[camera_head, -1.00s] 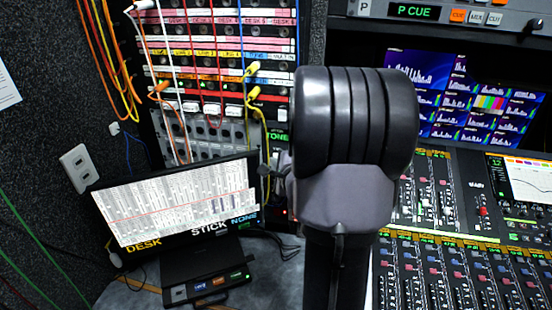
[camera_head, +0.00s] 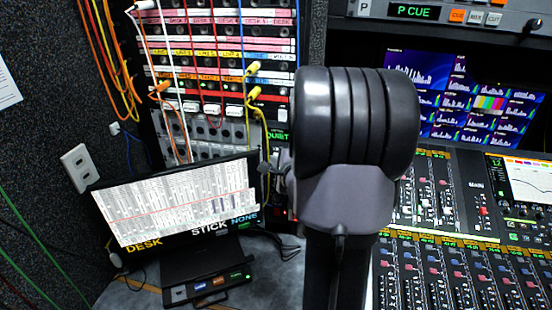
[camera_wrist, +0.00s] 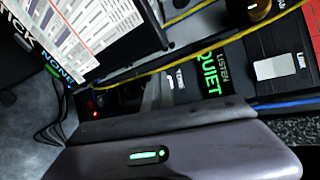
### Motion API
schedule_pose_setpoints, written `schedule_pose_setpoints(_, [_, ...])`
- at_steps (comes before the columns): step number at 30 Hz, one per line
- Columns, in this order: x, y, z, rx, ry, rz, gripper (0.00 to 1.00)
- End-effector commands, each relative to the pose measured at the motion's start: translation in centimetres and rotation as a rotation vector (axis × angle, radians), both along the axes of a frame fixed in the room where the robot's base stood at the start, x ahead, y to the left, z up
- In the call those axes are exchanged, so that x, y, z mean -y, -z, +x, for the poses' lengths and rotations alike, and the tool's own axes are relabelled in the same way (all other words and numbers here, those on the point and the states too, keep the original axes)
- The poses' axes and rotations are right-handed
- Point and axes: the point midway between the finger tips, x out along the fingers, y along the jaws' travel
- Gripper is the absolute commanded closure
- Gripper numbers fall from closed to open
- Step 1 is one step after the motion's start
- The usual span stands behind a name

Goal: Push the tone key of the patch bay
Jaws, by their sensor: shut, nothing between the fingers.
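The patch bay (camera_head: 222,62) stands at the upper left in the head view, with rows of jacks and plugged cords. At its lower right, a small display (camera_head: 277,136) reads QUIET in green; it also shows in the wrist view (camera_wrist: 208,72). Beside it in the wrist view is a pale grey rectangular key (camera_wrist: 277,67); I cannot read a tone label on it. My gripper (camera_head: 266,168) is shut and empty, just below the display in the head view, mostly hidden behind my arm. Whether it touches a key cannot be told.
A tilted monitor (camera_head: 175,205) stands left of my gripper, with a small button box (camera_head: 208,288) below it. A yellow cord (camera_head: 266,135) hangs close to my gripper. A mixing console (camera_head: 460,265) fills the right. Loose cables hang along the left wall.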

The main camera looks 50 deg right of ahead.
Motion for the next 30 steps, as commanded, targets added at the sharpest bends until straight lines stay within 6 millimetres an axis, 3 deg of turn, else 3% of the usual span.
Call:
schedule_pose_setpoints(17, [-1.5, 0.8, -0.8, -0.004, 0.0, 0.004, 1.0])
schedule_pose_setpoints(30, [-5.2, 0.9, -2.7, -0.004, 0.0, 0.004, 1.0])
